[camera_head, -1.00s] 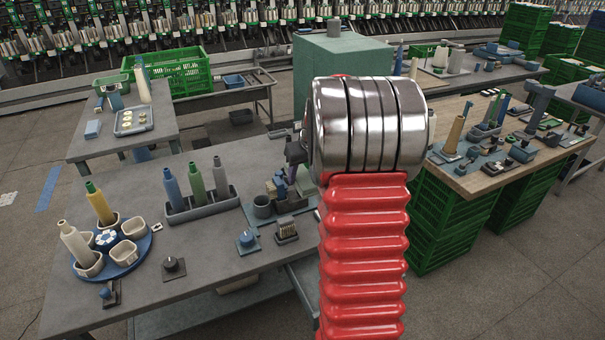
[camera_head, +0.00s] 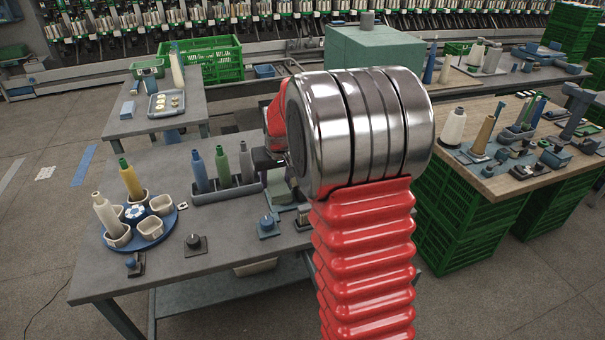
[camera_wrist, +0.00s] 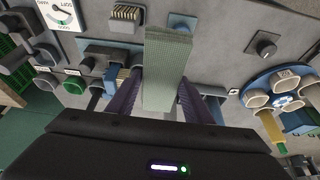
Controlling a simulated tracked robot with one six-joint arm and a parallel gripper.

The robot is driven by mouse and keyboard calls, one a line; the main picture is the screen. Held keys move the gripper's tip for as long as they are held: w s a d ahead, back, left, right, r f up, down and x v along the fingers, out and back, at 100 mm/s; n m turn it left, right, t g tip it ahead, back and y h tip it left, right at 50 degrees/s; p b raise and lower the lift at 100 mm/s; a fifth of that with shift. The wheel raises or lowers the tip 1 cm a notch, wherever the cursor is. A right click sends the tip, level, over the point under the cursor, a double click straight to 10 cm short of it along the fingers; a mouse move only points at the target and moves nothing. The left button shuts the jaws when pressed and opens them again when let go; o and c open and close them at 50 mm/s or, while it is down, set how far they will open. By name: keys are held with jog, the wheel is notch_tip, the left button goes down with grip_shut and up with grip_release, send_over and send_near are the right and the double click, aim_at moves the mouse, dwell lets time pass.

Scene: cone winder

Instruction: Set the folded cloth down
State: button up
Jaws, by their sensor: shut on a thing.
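The folded cloth (camera_wrist: 168,70) is a pale grey-green strip in the wrist view. My gripper (camera_wrist: 161,80) is shut on it, with a dark purple finger on each side. The cloth is above the grey table (camera_wrist: 220,50); I cannot tell whether its far end touches the surface. In the head view my gripper (camera_head: 265,157) shows only in part, as a dark piece beside the bobbin tray.
A grey tray with three bobbins (camera_head: 222,169) stands on the table. A round blue tray (camera_head: 167,234) with white cups and cones is at the left. Small knob boxes (camera_head: 195,245) sit along the front. A wooden bench (camera_head: 490,180) stands at the right.

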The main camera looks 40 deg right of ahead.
jog(key=w+a+n+y, duration=0.1)
jog(key=w+a+n, duration=0.1)
jog(key=a, duration=1.9)
jog(key=shift+r+n, duration=0.4)
jog(key=shift+n, duration=0.3)
jog(key=shift+w+d, duration=0.1)
jog(key=shift+d, duration=0.05)
